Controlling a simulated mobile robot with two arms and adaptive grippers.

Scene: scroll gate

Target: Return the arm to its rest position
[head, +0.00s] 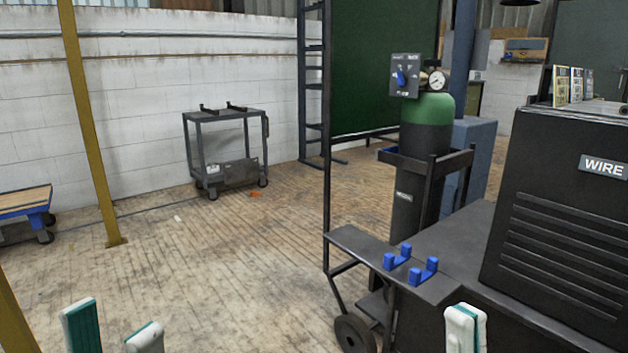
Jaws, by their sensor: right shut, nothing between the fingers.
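My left gripper (114,326) shows at the bottom left edge. Its two pale fingers with teal pads stand apart, with nothing between them. My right gripper (465,326) shows at the bottom edge, right of centre. Its fingertips are together and hold nothing. It is in front of the dark welding cart (455,245), below the blue two-part cradle (410,268) on the cart's shelf in the picture. The cradle is empty. The rest of both arms is out of view.
A black machine marked WIRE (560,215) stands on the cart at right. Behind the cradle is a green-topped gas cylinder (425,150) with a gauge (436,80) and a switch box (404,76). A yellow post (92,130) stands at left. The middle floor is clear.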

